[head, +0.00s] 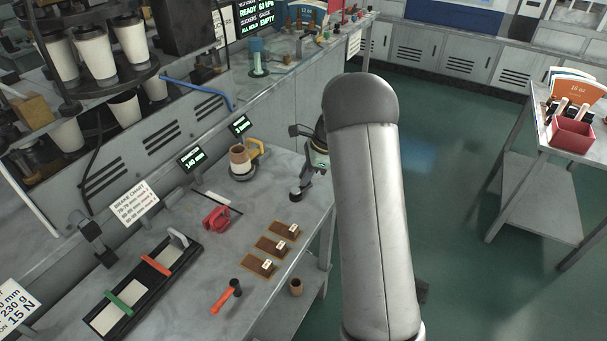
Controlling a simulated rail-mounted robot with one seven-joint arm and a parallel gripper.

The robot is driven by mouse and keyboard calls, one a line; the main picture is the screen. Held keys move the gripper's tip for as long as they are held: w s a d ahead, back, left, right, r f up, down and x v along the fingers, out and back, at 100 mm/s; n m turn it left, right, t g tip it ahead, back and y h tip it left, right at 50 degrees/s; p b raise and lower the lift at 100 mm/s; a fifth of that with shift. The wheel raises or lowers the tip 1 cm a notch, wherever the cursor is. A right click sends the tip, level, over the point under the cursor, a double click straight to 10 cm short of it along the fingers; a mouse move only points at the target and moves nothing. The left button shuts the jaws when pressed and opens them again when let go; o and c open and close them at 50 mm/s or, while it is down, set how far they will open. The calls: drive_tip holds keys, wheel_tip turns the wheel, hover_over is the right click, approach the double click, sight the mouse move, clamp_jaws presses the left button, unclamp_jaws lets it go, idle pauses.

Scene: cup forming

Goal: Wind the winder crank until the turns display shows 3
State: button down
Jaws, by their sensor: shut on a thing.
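My gripper (306,176) is at the right end of the grey workbench, largely side-on and partly hidden by my arm. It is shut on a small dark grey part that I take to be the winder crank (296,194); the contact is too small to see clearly. Left of it stands a brown cup-shaped form (239,159) on a round pale base, with a yellow piece beside it. A small dark display (240,125) stands behind the form, and a second display (192,158) is further left. Their digits are too small to read surely.
Several brown trays (270,245), a red clamp-like tool (216,217), a red-handled tool (228,296) and a black fixture (150,285) occupy the bench. A brake chart (134,199) stands at the back. Open green floor lies right of my arm.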

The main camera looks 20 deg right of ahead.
drive_tip(key=shift+s+m, duration=0.15)
drive_tip(key=shift+m, duration=0.35)
drive_tip(key=c, duration=1.4)
unclamp_jaws()
drive_tip(key=shift+o, duration=0.2)
drive_tip(key=b+v, duration=0.1)
drive_tip(key=v, duration=1.6)
drive_tip(key=shift+s+r, duration=0.25)
drive_tip(key=shift+s+a, duration=0.1)
